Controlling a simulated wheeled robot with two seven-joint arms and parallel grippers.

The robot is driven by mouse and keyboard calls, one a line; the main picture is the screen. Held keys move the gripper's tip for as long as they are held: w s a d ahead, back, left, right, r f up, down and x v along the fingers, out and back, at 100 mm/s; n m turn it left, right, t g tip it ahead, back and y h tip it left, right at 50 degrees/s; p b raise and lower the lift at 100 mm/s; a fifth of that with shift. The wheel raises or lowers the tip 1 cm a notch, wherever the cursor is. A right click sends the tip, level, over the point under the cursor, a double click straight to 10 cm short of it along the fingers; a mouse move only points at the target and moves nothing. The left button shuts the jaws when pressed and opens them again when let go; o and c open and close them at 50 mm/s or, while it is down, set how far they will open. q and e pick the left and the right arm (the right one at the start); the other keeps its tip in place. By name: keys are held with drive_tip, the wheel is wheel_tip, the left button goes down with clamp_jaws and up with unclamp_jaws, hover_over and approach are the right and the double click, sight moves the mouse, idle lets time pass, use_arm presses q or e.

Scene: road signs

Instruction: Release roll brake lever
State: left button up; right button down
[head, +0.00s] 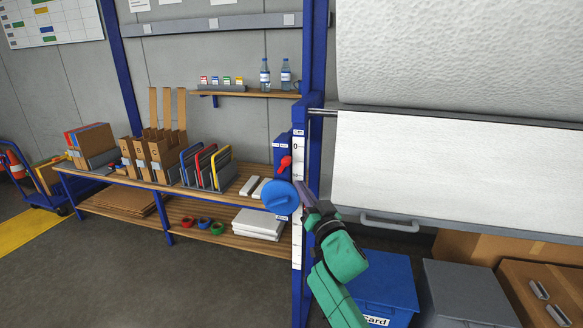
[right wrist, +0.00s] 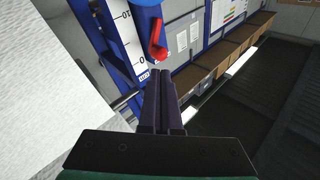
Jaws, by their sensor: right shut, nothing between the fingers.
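The red brake lever (head: 285,163) is on the blue box of the rack's upright post. In the right wrist view the red lever (right wrist: 158,43) appears just beyond my fingertips. A round blue knob (head: 279,197) is below the lever in the head view. My right gripper (head: 304,188) is shut and empty, pointing up beside the post, a little below and to the right of the lever. In the right wrist view its dark fingers (right wrist: 161,78) lie together, and I see no clear contact with the lever. The white roll (head: 450,50) hangs to the right. My left gripper is not in view.
The blue post carries a white scale strip (head: 297,235). A grey bar with a handle (head: 390,223) runs below the white sheet. Blue (head: 385,283) and grey (head: 470,292) bins stand below it. A wooden bench (head: 225,190) with folders is at left.

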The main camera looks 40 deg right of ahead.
sight(287, 165)
drive_tip(key=p+x, duration=0.2)
drive_tip(key=x, duration=0.4)
drive_tip(key=shift+w+r, duration=0.25)
drive_tip(key=shift+w, duration=0.05)
drive_tip(key=shift+w+d, duration=0.15)
drive_tip(key=shift+w, duration=0.25)
